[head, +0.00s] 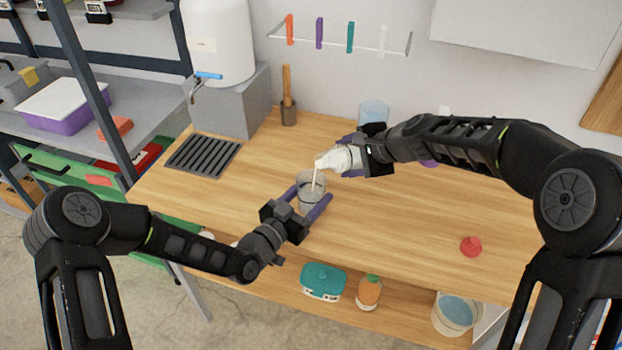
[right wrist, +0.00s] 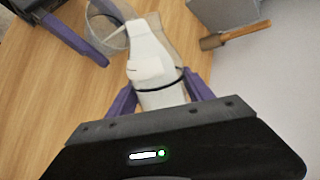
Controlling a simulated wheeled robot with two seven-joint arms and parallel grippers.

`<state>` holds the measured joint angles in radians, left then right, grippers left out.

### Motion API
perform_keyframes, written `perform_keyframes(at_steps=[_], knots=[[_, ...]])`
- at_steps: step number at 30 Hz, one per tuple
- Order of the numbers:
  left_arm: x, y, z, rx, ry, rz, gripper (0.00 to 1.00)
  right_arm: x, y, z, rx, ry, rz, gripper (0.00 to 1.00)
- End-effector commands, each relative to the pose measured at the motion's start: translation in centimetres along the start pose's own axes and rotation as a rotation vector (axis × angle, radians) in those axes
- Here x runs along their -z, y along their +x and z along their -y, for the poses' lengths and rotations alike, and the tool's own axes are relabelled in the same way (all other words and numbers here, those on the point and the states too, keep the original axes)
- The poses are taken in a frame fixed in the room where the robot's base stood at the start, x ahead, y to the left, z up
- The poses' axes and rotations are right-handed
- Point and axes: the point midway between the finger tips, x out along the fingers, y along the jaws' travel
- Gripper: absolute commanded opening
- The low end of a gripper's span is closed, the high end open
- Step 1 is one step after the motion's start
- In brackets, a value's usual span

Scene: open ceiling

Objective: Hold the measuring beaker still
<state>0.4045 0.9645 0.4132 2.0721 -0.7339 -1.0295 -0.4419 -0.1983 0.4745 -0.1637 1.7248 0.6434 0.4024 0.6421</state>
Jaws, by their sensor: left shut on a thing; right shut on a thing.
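The clear measuring beaker (head: 312,180) stands upright near the middle of the wooden worktop. My left gripper (head: 306,203) is shut on it, with a purple finger on either side. My right gripper (head: 354,156) is shut on a white bottle (head: 337,160), tipped to the left with its mouth over the beaker. A thin pale line, apparently a stream, runs from the mouth into the beaker. In the right wrist view, the bottle (right wrist: 152,58) hides part of the beaker (right wrist: 97,28). The level inside the beaker is too small to read.
A red cap (head: 470,246) lies on the clear right part of the worktop (head: 420,215). A blue-tinted container (head: 374,112) stands behind my right gripper. A dark grate (head: 203,156) and a wooden-handled tool in a pot (head: 289,113) are at the left.

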Motion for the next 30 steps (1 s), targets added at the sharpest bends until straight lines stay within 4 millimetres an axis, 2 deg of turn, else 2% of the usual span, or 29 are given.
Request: perform_keyframes(at_steps=[30], knots=[[0.03, 0.01, 0.0, 0.0, 0.0, 0.0, 0.22, -0.58, -0.44, 0.45, 0.002, -0.055, -0.054, 0.03]])
